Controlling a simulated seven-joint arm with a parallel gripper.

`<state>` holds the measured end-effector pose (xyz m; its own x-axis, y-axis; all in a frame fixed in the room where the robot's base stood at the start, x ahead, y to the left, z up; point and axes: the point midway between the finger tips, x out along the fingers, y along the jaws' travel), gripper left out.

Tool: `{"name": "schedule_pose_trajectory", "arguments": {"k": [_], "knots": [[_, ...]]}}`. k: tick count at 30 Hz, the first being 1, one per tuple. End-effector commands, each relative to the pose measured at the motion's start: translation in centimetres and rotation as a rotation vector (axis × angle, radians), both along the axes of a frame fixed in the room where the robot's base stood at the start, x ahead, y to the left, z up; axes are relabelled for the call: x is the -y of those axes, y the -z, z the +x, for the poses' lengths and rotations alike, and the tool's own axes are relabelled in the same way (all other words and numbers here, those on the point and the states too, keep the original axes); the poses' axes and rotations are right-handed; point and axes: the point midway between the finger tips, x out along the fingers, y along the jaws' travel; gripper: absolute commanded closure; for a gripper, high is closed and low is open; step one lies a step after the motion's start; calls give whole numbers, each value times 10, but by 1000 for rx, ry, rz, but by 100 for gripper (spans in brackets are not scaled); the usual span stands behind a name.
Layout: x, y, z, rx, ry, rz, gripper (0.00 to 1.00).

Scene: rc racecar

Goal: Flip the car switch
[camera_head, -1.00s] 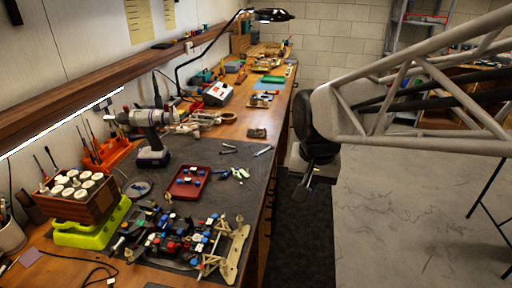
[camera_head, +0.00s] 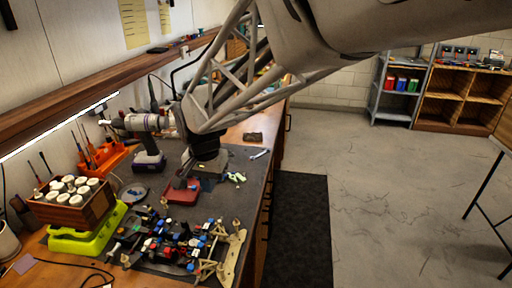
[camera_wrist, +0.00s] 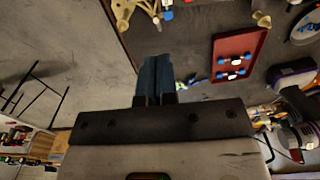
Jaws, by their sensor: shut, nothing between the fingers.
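The RC car chassis (camera_head: 175,243) lies on the dark mat at the front of the workbench, with red, blue, black and white parts and tan suspension pieces at its right end. Its switch is too small to pick out. My gripper (camera_head: 180,182) hangs above the mat behind the car, close over the red tray. In the wrist view my gripper (camera_wrist: 155,62) has its two dark fingers together with nothing between them. Part of the car (camera_wrist: 165,8) shows at the top edge of the wrist view.
The red tray (camera_head: 169,197) with small parts lies under my gripper. A power drill (camera_head: 148,150) stands behind it. A wooden box of white-capped bottles (camera_head: 100,207) sits on a lime-green base (camera_head: 62,243) at left. Open floor (camera_head: 390,190) lies right of the bench.

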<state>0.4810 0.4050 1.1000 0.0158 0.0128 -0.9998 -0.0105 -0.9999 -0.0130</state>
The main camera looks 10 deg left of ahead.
Motion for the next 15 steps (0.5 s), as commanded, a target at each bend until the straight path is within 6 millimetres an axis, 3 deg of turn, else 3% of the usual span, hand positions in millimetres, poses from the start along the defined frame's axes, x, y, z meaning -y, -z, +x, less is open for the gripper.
{"name": "schedule_pose_trajectory", "arguments": {"k": [6, 15], "knots": [[-39, 12, -6, -12, -4, -10, 100], [-54, 17, -9, -16, -2, -13, 100]]}}
